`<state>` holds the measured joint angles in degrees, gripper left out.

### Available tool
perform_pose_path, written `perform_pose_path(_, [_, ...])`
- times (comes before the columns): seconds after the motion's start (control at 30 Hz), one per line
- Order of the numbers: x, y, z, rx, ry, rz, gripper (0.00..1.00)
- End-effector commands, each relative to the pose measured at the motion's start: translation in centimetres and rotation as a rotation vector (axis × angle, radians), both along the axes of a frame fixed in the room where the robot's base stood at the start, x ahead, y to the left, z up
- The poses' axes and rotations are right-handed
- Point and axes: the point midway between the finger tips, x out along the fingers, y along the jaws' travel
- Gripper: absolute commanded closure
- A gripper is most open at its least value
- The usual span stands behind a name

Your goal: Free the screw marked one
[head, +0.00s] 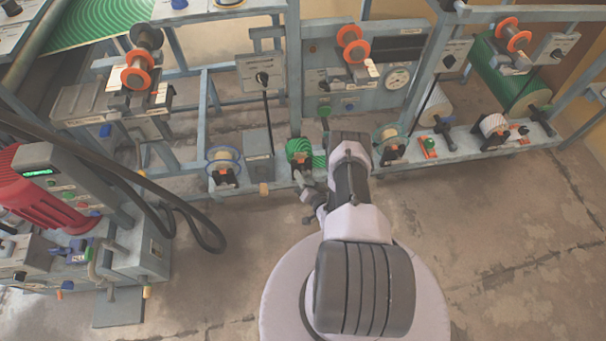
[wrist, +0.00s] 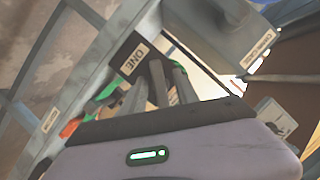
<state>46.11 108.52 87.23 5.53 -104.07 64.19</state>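In the wrist view a white label reading ONE (wrist: 132,59) sits on a dark plate just beyond the fingers of my gripper (wrist: 160,88). The screw itself is not clearly visible there; the fingers cover the spot below the label. The grey fingers stand close together, with a little tan showing between them, and I cannot tell whether they hold anything. In the head view my gripper (head: 306,186) is low at the front rail, just below a green-striped roll (head: 299,149) on a dark mount. My wrist partly blocks this area.
On the front rail (head: 458,153) are a pale roll (head: 223,158), a grey box (head: 258,142) and a black T-handle (head: 445,131). A red machine with cables (head: 45,192) stands at left. The floor (head: 520,240) is clear at right.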

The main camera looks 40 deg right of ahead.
Motion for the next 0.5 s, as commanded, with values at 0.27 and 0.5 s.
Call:
perform_pose_path(0.27, [0.02,-0.02,0.01,0.0,0.0,0.0,1.0])
perform_pose_path(0.5, [0.04,-0.03,0.05,-0.005,0.003,0.0,1.0])
